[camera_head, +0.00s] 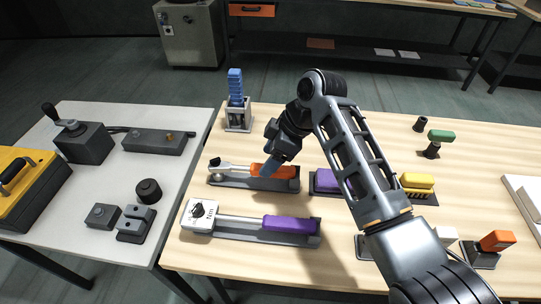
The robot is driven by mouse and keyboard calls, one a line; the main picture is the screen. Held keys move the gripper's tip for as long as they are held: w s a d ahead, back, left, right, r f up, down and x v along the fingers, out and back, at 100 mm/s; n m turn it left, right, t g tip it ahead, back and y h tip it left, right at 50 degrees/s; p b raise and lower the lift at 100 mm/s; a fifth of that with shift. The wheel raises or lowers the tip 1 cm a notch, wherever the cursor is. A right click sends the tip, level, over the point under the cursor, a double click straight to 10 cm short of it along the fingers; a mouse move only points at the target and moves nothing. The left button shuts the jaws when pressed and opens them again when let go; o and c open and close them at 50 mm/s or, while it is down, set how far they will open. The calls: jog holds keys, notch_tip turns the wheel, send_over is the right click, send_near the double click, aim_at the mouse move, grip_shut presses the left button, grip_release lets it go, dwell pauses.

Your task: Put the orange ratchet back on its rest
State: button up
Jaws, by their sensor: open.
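The orange ratchet (283,172) has an orange handle and a silver shaft and head. It lies along a dark grey rest (236,183) on the wooden table, with its head at the left end and its handle toward the right. My gripper (262,174) is open and points down at the handle. Its fingers overlap the handle's left end in the picture and hide part of it. I cannot tell whether they touch it.
A purple-handled torque tool (290,224) lies on a holder in front. A blue-handled tool (235,85) stands in a rack behind. A purple block (327,181) and a yellow block (417,181) sit to the right. A white table (185,205) with dark devices stands left.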

jog(key=shift+r+p, duration=1.25)
jog(key=shift+r, duration=0.35)
jog(key=b+v, duration=0.1)
jog(key=v, duration=0.6)
jog(key=shift+d+r, duration=0.2)
jog(key=shift+r, duration=0.15)
